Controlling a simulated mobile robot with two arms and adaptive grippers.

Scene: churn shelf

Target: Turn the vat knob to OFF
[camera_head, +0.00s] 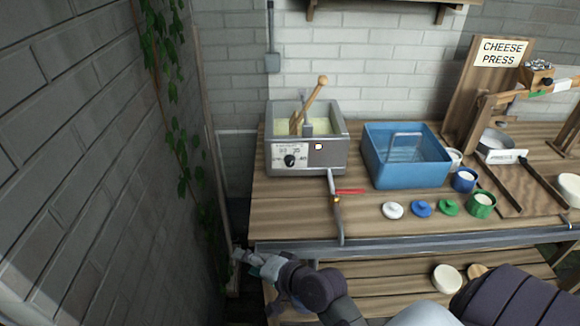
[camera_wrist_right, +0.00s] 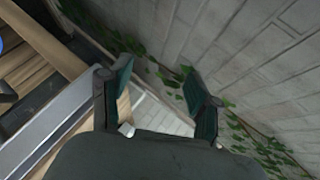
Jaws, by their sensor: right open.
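The vat (camera_head: 335,158) is a square grey metal box on the left of the wooden bench. It holds pale yellow liquid, and a wooden paddle (camera_head: 316,95) leans in it. The black vat knob (camera_head: 290,160) is on a white dial plate on its front; the dial lettering is too small to read. A small lit square lamp (camera_head: 318,146) is right of it. My right gripper (camera_head: 250,262) is below and left of the vat, beyond the bench's front edge, apart from the knob. In the right wrist view the gripper (camera_wrist_right: 155,88) is open and empty. My left gripper is not in view.
A drain pipe with a red handle (camera_head: 350,191) hangs from the vat's front. A blue tub (camera_head: 405,165), small lids and cups stand to the right, then the cheese press (camera_head: 530,90). A brick wall with ivy (camera_head: 185,150) closes off the left side.

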